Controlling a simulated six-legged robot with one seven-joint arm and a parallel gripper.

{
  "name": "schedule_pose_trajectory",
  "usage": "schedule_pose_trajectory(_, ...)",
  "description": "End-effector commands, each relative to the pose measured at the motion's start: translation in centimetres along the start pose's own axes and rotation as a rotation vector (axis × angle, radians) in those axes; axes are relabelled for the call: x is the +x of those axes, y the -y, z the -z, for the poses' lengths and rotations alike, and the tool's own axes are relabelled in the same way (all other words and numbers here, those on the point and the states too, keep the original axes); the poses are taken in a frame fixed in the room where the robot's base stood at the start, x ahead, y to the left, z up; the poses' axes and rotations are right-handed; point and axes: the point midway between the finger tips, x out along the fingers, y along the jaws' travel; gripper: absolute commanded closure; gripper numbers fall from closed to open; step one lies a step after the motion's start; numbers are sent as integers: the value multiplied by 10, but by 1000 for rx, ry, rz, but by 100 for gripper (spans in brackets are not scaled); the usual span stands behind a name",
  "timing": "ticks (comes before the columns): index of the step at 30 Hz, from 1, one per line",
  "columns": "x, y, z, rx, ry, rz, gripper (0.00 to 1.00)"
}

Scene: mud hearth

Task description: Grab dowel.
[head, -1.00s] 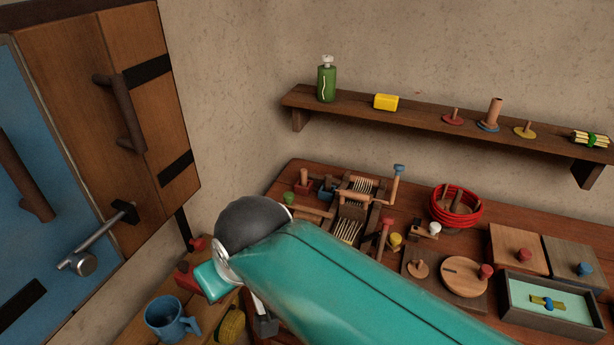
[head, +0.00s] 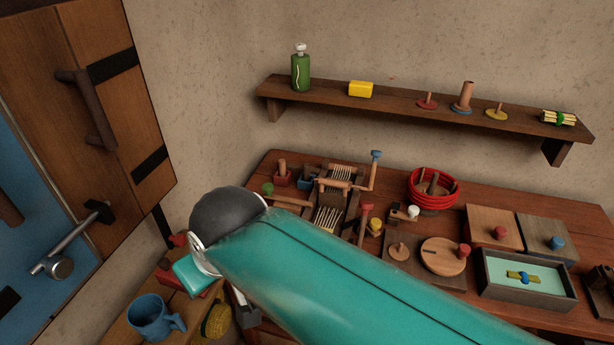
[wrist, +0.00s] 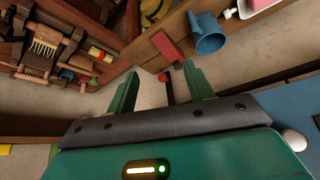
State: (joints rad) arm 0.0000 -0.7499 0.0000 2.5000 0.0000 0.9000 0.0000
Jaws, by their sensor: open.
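A plain wooden cylinder (head: 466,95), possibly the dowel, stands upright on a blue disc on the wall shelf in the head view. Wooden rods also stick up from the red bowl (head: 433,201) on the bench, so I cannot tell for sure which piece is the dowel. My gripper (wrist: 159,72) shows in the wrist view with its two green fingers wide apart and nothing held between them. It points down toward the gap between the bench and the small stand, well away from the shelf.
The wall shelf (head: 400,104) also carries a green bottle (head: 300,72), a yellow block (head: 360,89) and pegged discs. The bench is crowded with a carding device and lidded boxes. A blue mug (head: 150,318) stands at lower left, near the blue door (head: 50,215).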

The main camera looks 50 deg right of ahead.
Motion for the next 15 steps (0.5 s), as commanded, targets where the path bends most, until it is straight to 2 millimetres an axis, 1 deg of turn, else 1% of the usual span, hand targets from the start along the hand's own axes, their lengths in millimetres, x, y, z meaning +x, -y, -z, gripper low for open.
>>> schedule_pose_trajectory(5, 0, 0, 0, 0, 0, 0, 48)
schedule_pose_trajectory(7, 0, 0, 0, 1, 0, 0, 53)
schedule_pose_trajectory(10, 1, -1, 4, 34, 7, 5, 53)
schedule_pose_trajectory(13, 4, -6, 18, 140, 33, 19, 53)
schedule_pose_trajectory(15, 9, -12, 32, 261, 59, 37, 53)
